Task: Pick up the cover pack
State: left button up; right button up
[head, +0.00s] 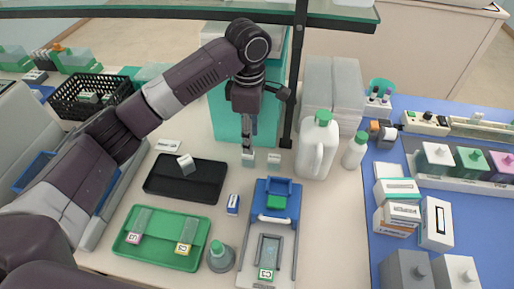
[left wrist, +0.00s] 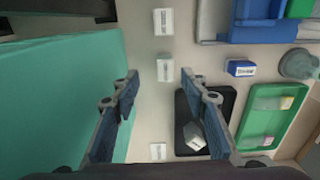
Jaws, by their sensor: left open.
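Several small white packs could be the cover pack; their print is too small to read. One white pack (head: 248,161) stands on the table right below my left gripper (head: 247,148). In the left wrist view this pack (left wrist: 163,69) shows between the two spread fingers (left wrist: 157,88), which are open and empty. A second white pack (head: 274,158) stands just to its right. Another pack (head: 186,163) sits tilted on the black tray (head: 160,188). A flat white pack (head: 168,146) lies behind that tray. My right gripper is not in view.
A teal box (head: 226,125) stands close behind and left of the gripper. A white jug (head: 318,150) and a dark post (head: 291,110) are to the right. A blue-and-white box (head: 233,204), green tray (head: 150,253) and blue holder (head: 277,215) lie in front.

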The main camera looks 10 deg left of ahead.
aim_at(248, 159)
pick_arm(q)
jog(key=f, duration=0.1)
jog(key=s+f, duration=0.1)
jog(key=shift+a+f+p, duration=0.35)
notch_tip(248, 159, down, 4)
jog(key=shift+r+p, duration=0.1)
jog(key=shift+p, duration=0.3)
jog(key=shift+f, duration=0.3)
jog(key=shift+c, duration=0.5)
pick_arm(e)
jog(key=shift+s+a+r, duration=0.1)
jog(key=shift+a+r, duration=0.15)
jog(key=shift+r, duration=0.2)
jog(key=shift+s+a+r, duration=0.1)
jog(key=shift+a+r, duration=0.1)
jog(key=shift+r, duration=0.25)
pick_arm(q)
grip_shut()
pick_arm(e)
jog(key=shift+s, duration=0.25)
pick_arm(q)
jog(key=shift+r, duration=0.15)
